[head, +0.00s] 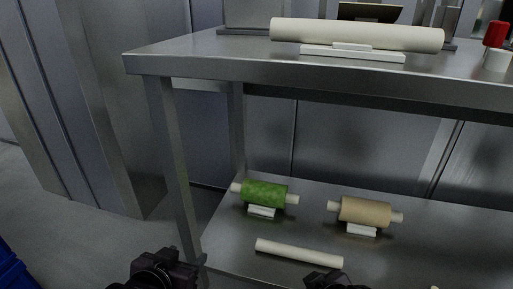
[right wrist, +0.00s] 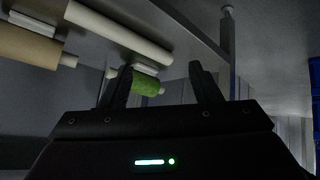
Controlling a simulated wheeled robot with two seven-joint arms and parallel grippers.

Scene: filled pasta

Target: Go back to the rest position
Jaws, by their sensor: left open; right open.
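My left gripper (head: 165,270) is at the bottom edge of the head view, left of the lower shelf, open with nothing visible in it. My right gripper (head: 323,280) is partly cut off at the bottom of the head view. In the right wrist view (right wrist: 160,70) its two fingers stand wide apart. The green roll (right wrist: 146,86) shows behind the gap between them, apart from the fingers. Most of both arms is out of view.
A steel table has a top (head: 200,56) bearing a large cream roll (head: 355,35) on a white stand. On its lower shelf (head: 300,222) are a green roll (head: 264,194), a tan roll (head: 365,212) and a loose pale rod (head: 298,254). A table leg (head: 172,155) stands left.

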